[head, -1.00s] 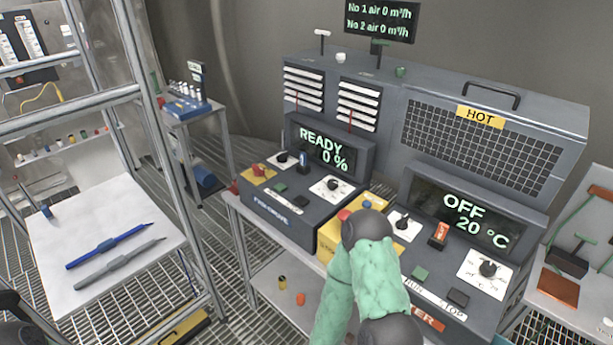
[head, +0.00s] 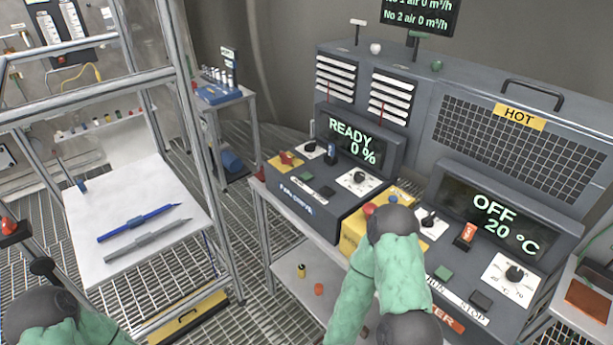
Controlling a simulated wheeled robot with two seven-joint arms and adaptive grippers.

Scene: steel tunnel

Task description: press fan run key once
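The fan drive console (head: 300,200) stands on the bench at the centre. Its display (head: 350,137) reads READY 0 %. A green key (head: 306,177) and a black key (head: 326,191) sit on its sloped front; the lettering beside them is too small to read. I take the green one as the fan run key. My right arm, in a green sleeve, covers part of the bench right of this console. My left arm shows at the bottom left corner. Neither gripper's fingers can be seen.
A heater console with OFF 20 °C on its display (head: 492,215) stands to the right, with its own green key (head: 443,273) and black key (head: 481,299). A yellow box (head: 353,231) with a red button sits between the consoles. A metal rack (head: 190,130) stands left.

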